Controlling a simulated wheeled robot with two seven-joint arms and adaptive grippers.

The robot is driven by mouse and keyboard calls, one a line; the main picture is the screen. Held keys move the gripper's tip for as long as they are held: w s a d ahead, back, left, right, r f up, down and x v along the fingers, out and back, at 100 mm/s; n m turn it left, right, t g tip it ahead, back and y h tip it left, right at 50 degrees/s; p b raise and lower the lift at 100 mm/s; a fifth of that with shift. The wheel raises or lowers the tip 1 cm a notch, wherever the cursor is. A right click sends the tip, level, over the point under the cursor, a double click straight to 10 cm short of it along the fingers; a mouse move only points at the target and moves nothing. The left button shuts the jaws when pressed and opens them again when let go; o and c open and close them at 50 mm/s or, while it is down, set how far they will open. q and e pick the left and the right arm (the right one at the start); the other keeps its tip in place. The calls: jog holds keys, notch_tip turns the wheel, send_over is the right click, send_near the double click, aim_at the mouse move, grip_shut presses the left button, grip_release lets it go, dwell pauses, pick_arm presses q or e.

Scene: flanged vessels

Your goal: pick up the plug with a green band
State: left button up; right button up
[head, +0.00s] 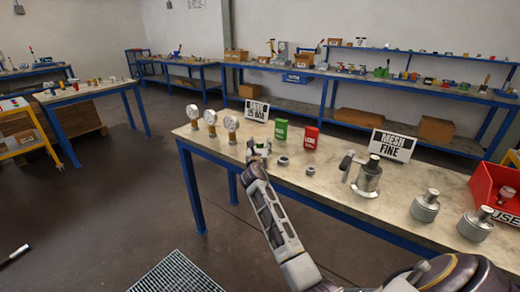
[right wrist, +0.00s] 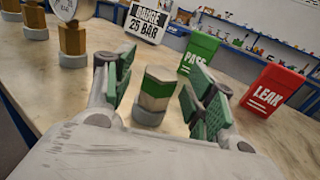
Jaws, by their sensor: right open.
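The plug with a green band (right wrist: 155,92) stands upright on the bench, with a pale top, a green stripe and a grey round base. In the right wrist view it is between the two green-padded fingers of my right gripper (right wrist: 160,97), which is open with a gap on both sides of the plug. In the head view my right gripper (head: 258,151) is low over the bench, and the plug is mostly hidden by it. My left gripper is not in view.
Several gauges (head: 231,125) are at the left. Small grey rings (head: 283,160) lie to the right of the gripper. A flanged vessel (head: 368,178) and a red bin (head: 485,190) are further right.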

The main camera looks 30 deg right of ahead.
aim_at(260, 142)
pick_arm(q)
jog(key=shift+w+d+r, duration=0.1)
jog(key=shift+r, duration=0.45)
pick_arm(e)
jog(key=shift+w+d, duration=0.45)
jog(key=shift+w, duration=0.1)
jog(key=shift+c, duration=0.3)
jog(key=c, duration=1.2)
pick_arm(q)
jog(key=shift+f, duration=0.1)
pick_arm(e)
jog(key=shift+o, duration=0.2)
jog(key=shift+r, duration=0.25)
jog(key=shift+r, duration=0.65)
notch_tip(260, 142, up, 5)
jog(key=shift+r+p, duration=0.1)
jog(key=shift+p, duration=1)
notch_tip(260, 142, up, 2)
jog(key=shift+r+p, duration=0.1)
jog(key=shift+p, duration=0.25)
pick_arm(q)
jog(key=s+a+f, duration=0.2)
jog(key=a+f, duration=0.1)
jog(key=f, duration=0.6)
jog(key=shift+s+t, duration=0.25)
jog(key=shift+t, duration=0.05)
pick_arm(e)
jog(key=shift+r, duration=0.5)
